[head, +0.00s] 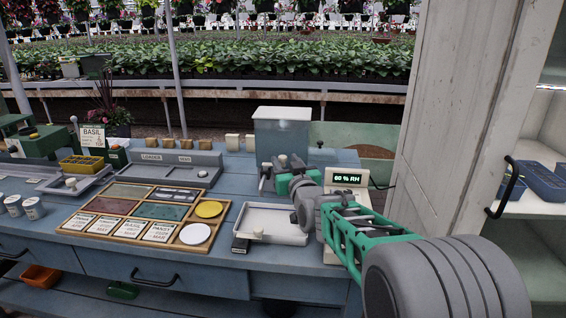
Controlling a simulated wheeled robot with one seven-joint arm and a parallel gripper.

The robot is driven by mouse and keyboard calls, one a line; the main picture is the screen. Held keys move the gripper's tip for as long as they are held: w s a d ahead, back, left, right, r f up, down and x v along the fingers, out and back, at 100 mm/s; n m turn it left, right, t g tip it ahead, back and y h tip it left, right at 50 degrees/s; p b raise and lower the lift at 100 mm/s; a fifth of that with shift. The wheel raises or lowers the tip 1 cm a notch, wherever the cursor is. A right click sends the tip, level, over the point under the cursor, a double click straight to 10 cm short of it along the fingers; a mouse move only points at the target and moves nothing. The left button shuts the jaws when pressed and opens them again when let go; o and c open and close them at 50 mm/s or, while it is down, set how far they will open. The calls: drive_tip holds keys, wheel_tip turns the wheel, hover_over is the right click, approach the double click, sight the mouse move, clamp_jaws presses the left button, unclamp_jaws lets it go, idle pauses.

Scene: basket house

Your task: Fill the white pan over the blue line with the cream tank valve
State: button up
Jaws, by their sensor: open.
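A humidity display (347,178) stands close right of my gripper. A wooden sorting tray (120,202) with coloured squares and discs lies left of the pan. A grey box (168,166) stands behind that tray. A white cabinet door (457,110) with a black handle rises on the right.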

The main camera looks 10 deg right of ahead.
sight(284, 159)
drive_tip(key=w, duration=0.3)
drive_tip(key=shift+w+a, duration=0.1)
drive_tip(key=shift+w, duration=0.15)
clamp_jaws()
